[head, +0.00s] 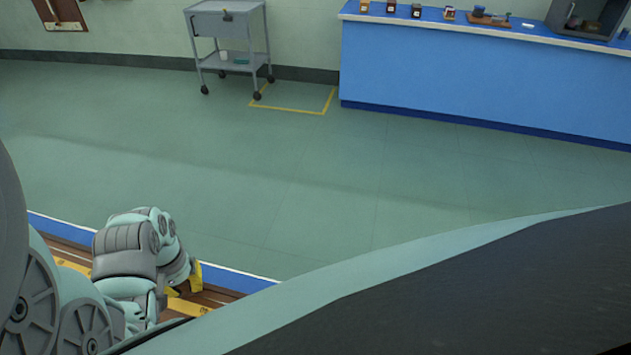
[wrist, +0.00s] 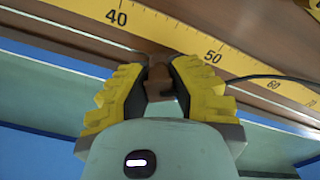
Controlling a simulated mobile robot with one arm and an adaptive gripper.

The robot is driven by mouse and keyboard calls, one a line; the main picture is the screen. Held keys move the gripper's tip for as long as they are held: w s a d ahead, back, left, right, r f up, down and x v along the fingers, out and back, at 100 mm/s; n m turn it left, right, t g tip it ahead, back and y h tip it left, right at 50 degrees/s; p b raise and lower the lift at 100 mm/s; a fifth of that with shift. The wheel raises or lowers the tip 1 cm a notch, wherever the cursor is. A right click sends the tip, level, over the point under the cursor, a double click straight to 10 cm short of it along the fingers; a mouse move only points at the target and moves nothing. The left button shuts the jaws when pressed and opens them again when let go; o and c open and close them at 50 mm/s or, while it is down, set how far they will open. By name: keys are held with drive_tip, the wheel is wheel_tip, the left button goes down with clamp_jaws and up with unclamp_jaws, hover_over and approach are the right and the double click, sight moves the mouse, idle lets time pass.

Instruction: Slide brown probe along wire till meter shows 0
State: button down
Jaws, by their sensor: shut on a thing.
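My gripper (wrist: 158,85) is shut on the brown probe (wrist: 157,60), which shows between the yellow ridged fingers in the wrist view. A yellow scale (wrist: 165,27) with black numbers 40, 50 and 60 runs behind it, and the probe stands between 40 and 50. A thin wire (wrist: 70,37) runs along the wooden board beside the scale. A dark lead (wrist: 270,77) curves off to the right of the probe. In the head view my gripper (head: 188,285) is partly hidden behind my arm, over the board (head: 218,297). No meter reading shows in either view.
A blue bench (head: 450,80) with several small items and a grey box (head: 588,17) stands at the back right. A grey trolley (head: 228,40) stands at the back wall. Open green floor (head: 270,175) lies between.

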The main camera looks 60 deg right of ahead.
drive_tip(key=c, duration=0.9)
unclamp_jaws()
drive_tip(key=shift+w+r, duration=0.1)
drive_tip(key=shift+r, duration=3.55)
